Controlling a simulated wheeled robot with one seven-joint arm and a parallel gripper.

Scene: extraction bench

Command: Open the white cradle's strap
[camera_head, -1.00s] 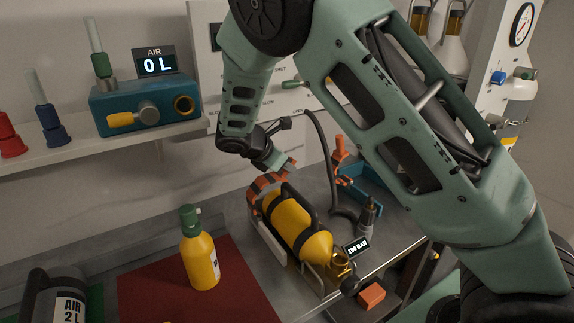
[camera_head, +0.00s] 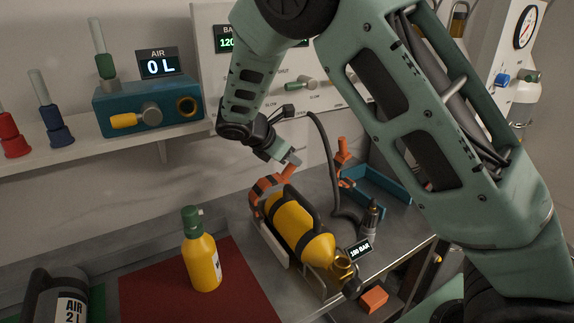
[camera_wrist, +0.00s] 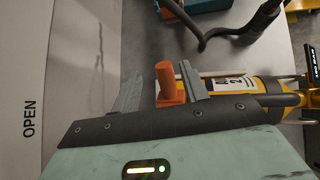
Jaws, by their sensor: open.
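The white cradle (camera_head: 270,243) stands on the grey bench and holds a yellow cylinder (camera_head: 292,222) with a black band or handle over it. The cradle's orange strap (camera_head: 264,186) is at its far end, rising in an arch toward my gripper. My gripper (camera_head: 291,164) is above that far end, jaws open. In the wrist view, an orange tab (camera_wrist: 167,84) stands between my two open fingers (camera_wrist: 160,86), closer to the right finger. The yellow cylinder also shows in the wrist view (camera_wrist: 270,87), beyond the right finger.
A blue cradle (camera_head: 380,185) with a raised orange strap (camera_head: 343,160) lies to the right. A dark hose (camera_head: 328,150) curves down between them. A yellow bottle (camera_head: 202,262) stands left on a red mat (camera_head: 150,285). A wall panel (camera_head: 260,75) rises behind.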

